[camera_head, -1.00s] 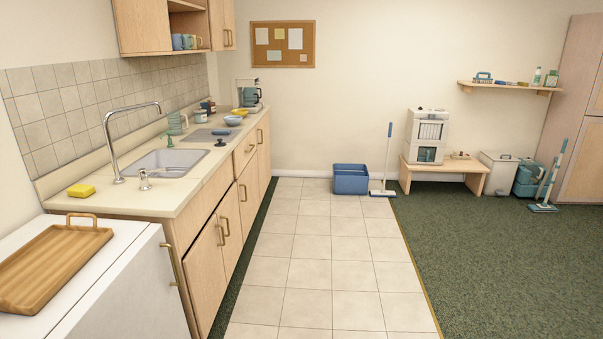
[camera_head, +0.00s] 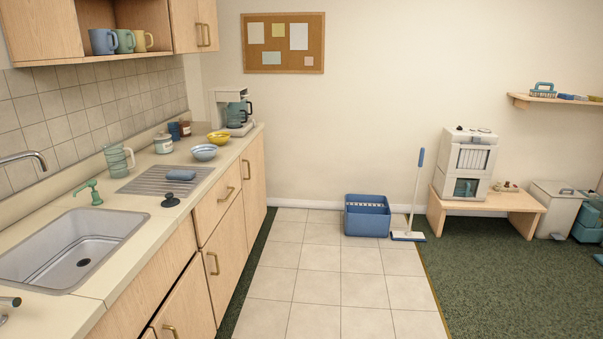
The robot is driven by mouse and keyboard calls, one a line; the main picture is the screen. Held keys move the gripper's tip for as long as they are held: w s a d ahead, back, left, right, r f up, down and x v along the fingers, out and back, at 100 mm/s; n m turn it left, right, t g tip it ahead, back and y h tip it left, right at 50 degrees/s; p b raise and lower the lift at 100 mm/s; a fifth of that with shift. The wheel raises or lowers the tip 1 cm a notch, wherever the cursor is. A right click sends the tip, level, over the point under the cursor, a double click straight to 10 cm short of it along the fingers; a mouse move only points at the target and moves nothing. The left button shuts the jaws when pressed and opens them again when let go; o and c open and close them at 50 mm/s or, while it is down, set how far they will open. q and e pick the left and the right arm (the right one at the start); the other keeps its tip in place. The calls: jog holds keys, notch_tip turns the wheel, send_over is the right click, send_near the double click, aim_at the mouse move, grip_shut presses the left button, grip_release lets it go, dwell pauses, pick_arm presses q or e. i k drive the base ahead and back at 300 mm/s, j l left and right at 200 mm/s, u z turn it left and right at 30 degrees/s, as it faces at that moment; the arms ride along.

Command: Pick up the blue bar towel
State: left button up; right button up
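A small blue rolled or folded cloth, which looks like the blue bar towel (camera_head: 181,175), lies on the grey ridged drainboard (camera_head: 150,184) of the counter, to the right of the sink.
Near the cloth are a black stopper (camera_head: 170,200), a blue bowl (camera_head: 204,152), a yellow bowl (camera_head: 218,137) and stacked green cups (camera_head: 118,160). The sink (camera_head: 75,250) is nearer. A blue bin (camera_head: 367,215) and a mop (camera_head: 413,205) stand by the far wall. The tiled floor (camera_head: 310,285) is clear.

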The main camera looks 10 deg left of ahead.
aim_at(175, 175)
jog(key=i+u, duration=0.15)
jog(key=i, duration=0.45)
jog(key=i+l+u, duration=0.15)
jog(key=i, duration=0.4)
jog(key=i+l+u, duration=0.1)
jog(key=i, duration=0.45)
